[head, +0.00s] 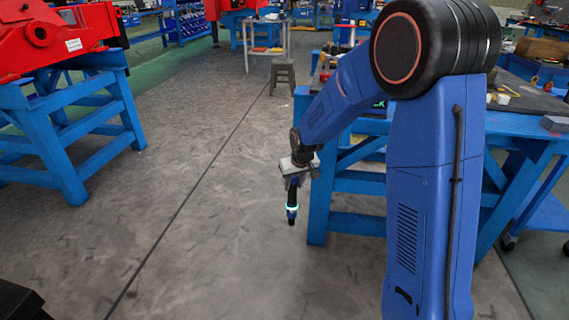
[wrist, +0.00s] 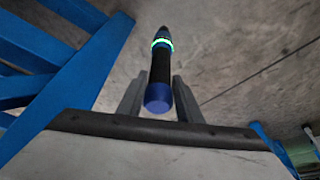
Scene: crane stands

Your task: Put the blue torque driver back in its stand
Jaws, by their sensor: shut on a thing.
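My gripper (head: 293,179) is shut on the blue torque driver (head: 292,206), which hangs roughly upright below it over the bare floor, left of the blue workbench. The driver has a dark body, a glowing teal ring near its lower end and a black tip. In the wrist view the driver (wrist: 161,70) sits between the two fingers of my gripper (wrist: 158,84), its round blue end towards the camera and its tip pointing away. I cannot make out its stand in either view; my arm covers part of the workbench.
The blue workbench (head: 345,225) stands right of my gripper, with its legs close by; loose items lie on its top. A blue trestle (head: 95,120) bears red machinery at the left. A grey stool (head: 283,75) stands further back. The floor between is clear.

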